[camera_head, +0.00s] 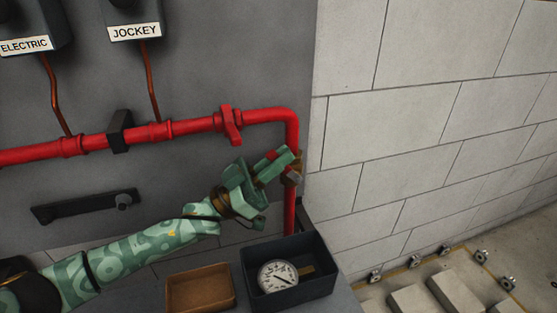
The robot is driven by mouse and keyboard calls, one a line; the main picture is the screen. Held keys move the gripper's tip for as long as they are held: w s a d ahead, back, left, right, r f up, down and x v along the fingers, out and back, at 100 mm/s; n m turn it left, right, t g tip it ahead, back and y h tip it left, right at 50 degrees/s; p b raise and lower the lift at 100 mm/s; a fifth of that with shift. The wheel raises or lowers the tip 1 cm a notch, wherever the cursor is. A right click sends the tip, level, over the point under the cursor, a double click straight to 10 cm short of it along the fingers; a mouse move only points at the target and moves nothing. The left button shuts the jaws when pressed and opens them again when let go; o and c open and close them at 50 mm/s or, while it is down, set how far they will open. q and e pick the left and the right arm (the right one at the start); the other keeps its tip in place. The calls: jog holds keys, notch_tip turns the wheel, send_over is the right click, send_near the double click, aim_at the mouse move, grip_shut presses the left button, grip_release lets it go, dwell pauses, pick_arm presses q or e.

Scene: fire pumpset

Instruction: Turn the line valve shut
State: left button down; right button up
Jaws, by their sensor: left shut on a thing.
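The red pipe (188,126) runs along the grey panel, bends at the right and drops down. A valve body with brownish metal (297,160) sits on the vertical run. My left gripper (279,160) is at this valve, its fingers shut on a red part that looks like the line valve's handle (271,156). The fingers hide most of the handle, so its exact angle cannot be told. My right gripper is not in view.
A dark box (326,285) with a round gauge (278,276) in it and a brown tray (200,291) stand below the pipe. Boxes labelled ELECTRIC (25,46) and JOCKEY (135,30) hang above. A block wall (400,120) bounds the right.

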pick_arm(q)
jog(key=c, duration=1.5)
grip_release()
jog(key=shift+c, duration=0.2)
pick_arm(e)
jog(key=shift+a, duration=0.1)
